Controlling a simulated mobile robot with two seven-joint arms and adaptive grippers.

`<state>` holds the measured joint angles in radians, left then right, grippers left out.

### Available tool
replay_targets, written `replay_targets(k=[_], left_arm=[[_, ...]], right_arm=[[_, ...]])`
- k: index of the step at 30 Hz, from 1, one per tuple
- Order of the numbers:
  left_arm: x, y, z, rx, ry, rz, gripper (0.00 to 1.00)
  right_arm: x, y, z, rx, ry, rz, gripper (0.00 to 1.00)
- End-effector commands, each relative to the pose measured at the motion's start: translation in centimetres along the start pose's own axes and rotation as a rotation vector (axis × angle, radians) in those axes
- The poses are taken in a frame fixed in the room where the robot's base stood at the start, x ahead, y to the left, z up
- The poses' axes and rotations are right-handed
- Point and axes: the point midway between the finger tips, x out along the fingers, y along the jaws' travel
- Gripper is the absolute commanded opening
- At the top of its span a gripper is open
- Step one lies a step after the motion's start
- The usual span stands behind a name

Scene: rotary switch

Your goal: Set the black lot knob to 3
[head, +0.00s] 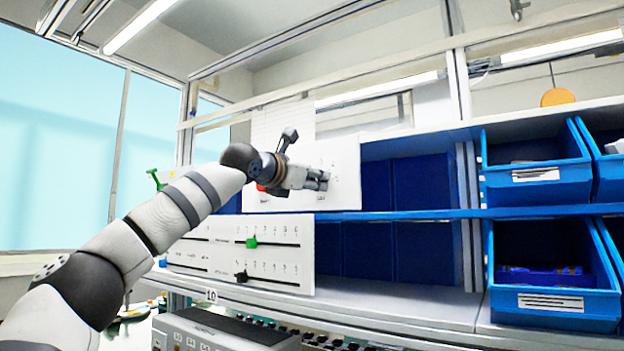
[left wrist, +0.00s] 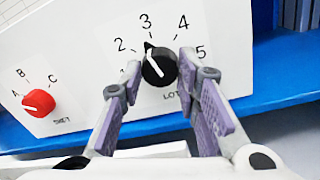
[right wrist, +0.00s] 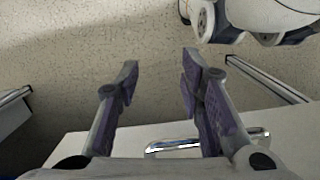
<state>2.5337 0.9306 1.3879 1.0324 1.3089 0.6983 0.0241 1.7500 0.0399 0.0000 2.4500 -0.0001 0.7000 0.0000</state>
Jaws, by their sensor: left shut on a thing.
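The black LOT knob (left wrist: 160,67) sits on a white panel (left wrist: 100,60) with a dial marked 1 to 5. Its pointed tip and white line point up and slightly left, at or very near the 3. My left gripper (left wrist: 160,64) is shut on the knob, one finger on each side. In the head view my left gripper (head: 318,180) is at the front of the white panel (head: 345,155) and hides the knob. My right gripper (right wrist: 160,62) is open and empty in the right wrist view, away from the panel.
A red knob (left wrist: 38,102) marked A, B, C is left of the black knob. Below is a slider panel (head: 290,265) with a green slider (head: 251,242) and a black slider (head: 241,277). Blue bins (head: 555,300) stand at the right.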

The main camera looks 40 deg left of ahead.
Motion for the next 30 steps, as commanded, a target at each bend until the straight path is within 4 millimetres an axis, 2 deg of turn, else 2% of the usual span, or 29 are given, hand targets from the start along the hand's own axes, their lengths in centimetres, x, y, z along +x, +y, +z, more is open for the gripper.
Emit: replay_targets(k=[13, 30], left_arm=[[0.02, 0.01, -0.06, 0.229, -0.013, -0.003, 0.02], [0.03, 0.01, -0.11, 0.269, -0.014, -0.003, 0.02]], right_arm=[[0.01, 0.0, 0.01, 0.0, 0.0, 0.0, 0.35], [0.01, 0.0, 0.01, 0.0, 0.0, 0.0, 0.35]])
